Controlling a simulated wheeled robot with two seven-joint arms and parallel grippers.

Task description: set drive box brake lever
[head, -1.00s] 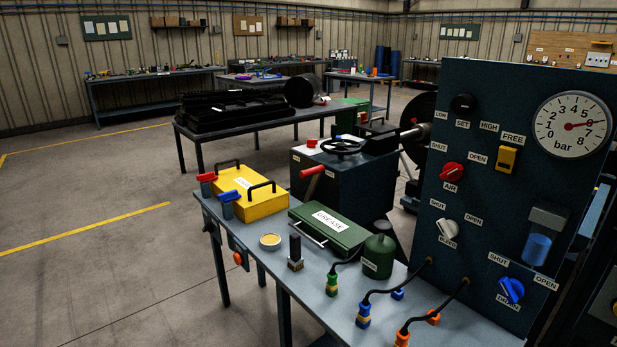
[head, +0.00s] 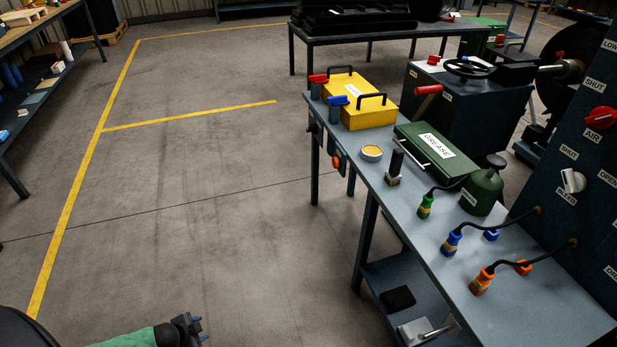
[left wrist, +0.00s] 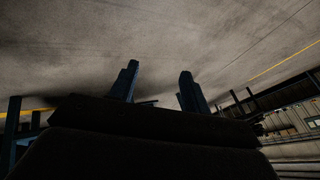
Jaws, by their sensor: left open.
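The drive box (head: 462,105) is a dark blue cabinet with a black handwheel (head: 468,67) on top. A lever with a red grip (head: 428,90) stands at its near left side, tilted, with the grip up and right. My left gripper (head: 200,329) is at the bottom left of the head view, over bare floor, far from the drive box and lever. Its two blue fingers (left wrist: 158,84) stand apart and empty in the left wrist view. My right gripper is not in view.
A workbench (head: 520,295) stands between my left gripper and the drive box. It holds a yellow case (head: 365,112), a green grease box (head: 420,155), a green can (head: 484,188) and cabled connectors. A valve panel (head: 592,150) stands at right. The floor at left is clear.

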